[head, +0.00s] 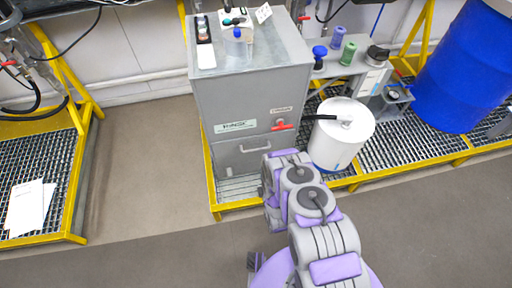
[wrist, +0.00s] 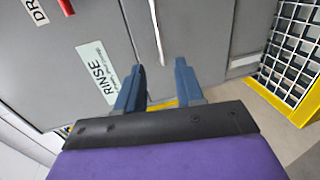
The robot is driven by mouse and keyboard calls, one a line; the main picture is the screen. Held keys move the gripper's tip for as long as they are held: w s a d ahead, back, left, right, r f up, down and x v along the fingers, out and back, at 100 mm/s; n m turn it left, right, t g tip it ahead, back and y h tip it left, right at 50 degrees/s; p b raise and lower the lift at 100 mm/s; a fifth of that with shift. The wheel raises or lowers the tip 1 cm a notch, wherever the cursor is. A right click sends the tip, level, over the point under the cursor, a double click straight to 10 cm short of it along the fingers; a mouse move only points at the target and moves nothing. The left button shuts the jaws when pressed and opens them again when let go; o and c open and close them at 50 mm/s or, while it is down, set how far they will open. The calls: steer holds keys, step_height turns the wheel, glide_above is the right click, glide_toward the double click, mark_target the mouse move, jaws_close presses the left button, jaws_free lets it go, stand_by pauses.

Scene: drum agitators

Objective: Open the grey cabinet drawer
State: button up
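The grey cabinet (head: 258,98) stands in the middle of the head view. Its lower drawer front (head: 232,164) looks flush with the body and carries a pale bar handle (head: 256,149). In the wrist view the handle (wrist: 157,30) runs down from the top edge, its near end close to the gap between my fingertips. My gripper (wrist: 160,70) is open, with two blue-grey fingers apart and nothing held. I cannot tell how far the fingers are from the handle in depth. In the head view my arm hides the gripper at the cabinet's lower right.
A white drum (head: 340,135) stands just right of the cabinet, with a black lever pointing at it. A red valve handle (head: 283,125) sticks out above the drawer. Yellow-edged grating (head: 232,190) lies underneath. Open floor (head: 145,160) lies to the left.

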mark_target(257, 149)
steer(key=b+x, duration=0.4)
steer(key=x, duration=1.2)
steer(key=shift+w+r, duration=0.1)
steer(key=shift+w, duration=0.2)
steer(key=shift+w+a, duration=0.1)
steer(key=shift+a, duration=0.1)
steer(key=shift+d, duration=0.1)
jaws_close()
